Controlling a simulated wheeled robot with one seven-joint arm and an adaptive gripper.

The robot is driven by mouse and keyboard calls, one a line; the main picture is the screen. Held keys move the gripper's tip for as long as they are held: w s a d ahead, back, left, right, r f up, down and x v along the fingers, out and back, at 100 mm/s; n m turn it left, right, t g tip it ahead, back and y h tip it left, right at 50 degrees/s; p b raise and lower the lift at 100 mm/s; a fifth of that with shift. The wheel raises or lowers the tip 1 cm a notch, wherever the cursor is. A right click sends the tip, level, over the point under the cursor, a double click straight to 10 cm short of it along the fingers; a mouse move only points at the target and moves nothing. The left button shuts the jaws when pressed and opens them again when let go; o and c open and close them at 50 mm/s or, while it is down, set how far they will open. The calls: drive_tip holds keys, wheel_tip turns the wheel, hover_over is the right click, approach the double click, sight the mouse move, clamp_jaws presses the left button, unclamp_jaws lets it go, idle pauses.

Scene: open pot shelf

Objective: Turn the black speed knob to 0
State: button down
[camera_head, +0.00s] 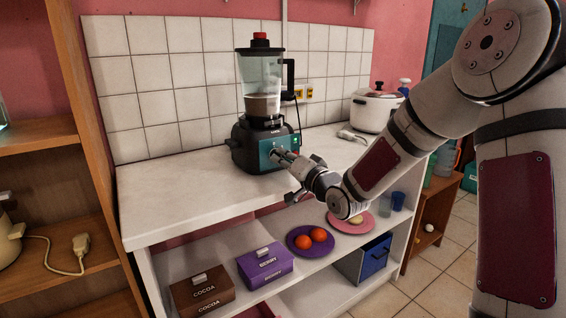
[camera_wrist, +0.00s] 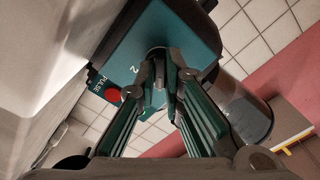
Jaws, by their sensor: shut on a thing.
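The blender (camera_head: 260,100) stands on the white counter, with a black base and a teal front panel (camera_head: 284,143). My gripper (camera_head: 280,155) reaches that panel from the right in the head view and hides the knob there. In the wrist view my gripper (camera_wrist: 160,88) has its fingers closed in on the black speed knob (camera_wrist: 156,53) on the teal panel. Only a rounded dark part of the knob shows between the fingers. A printed "2" is beside the knob. The knob's pointer and the "0" mark cannot be made out.
A red pulse button (camera_wrist: 113,94) sits close beside the fingers. A white pot (camera_head: 376,110) stands at the counter's right end. The counter (camera_head: 180,190) is clear at front left. Boxes and plates fill the shelf below, under my wrist.

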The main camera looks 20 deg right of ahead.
drive_tip(key=n+b, duration=0.3)
drive_tip(key=n, duration=0.1)
drive_tip(key=shift+f+n, duration=0.1)
drive_tip(key=shift+n, duration=0.2)
drive_tip(key=n+b, duration=0.4)
drive_tip(key=n, duration=0.1)
idle(0.5)
drive_tip(key=c, duration=1.7)
unclamp_jaws()
drive_tip(key=shift+s, duration=0.1)
drive_tip(key=v, duration=1.1)
drive_tip(key=shift+s+d, duration=0.15)
drive_tip(key=shift+s, duration=0.25)
